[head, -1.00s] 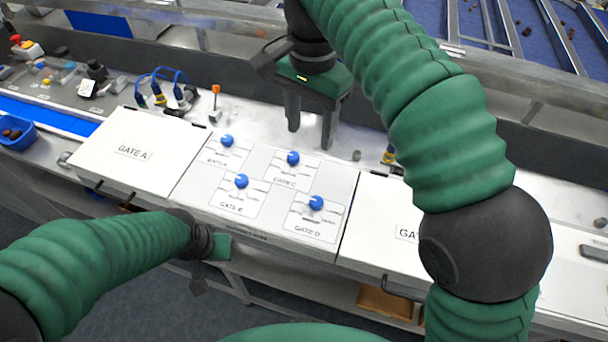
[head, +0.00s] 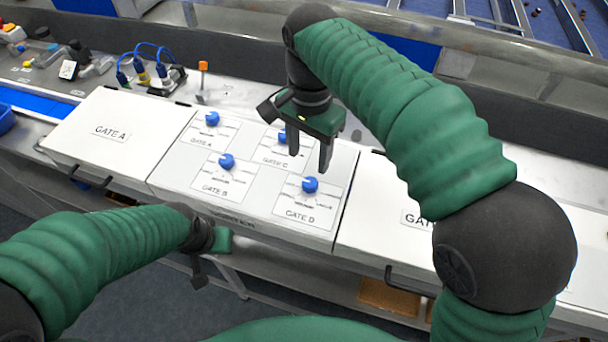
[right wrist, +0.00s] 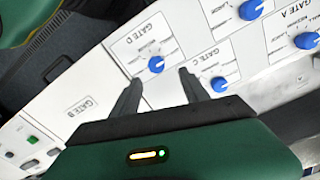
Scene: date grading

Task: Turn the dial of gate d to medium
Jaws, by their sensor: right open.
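The gate D dial (head: 310,185) is a blue knob on a white label card at the panel's front right. It also shows in the right wrist view (right wrist: 156,64), just beyond the fingertips. Its exact pointing is too small to tell. My right gripper (head: 309,163) is open and empty above the panel, over the area between the gate C and gate D dials. Its fingers do not visibly touch the dial.
The gate A dial (head: 212,118) and gate B dial (head: 226,160) stand left on the same panel. A white gate A cover (head: 105,150) lies further left, another cover (head: 375,225) at right. Cables with plugs (head: 150,70) and an orange-topped post (head: 203,75) stand behind.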

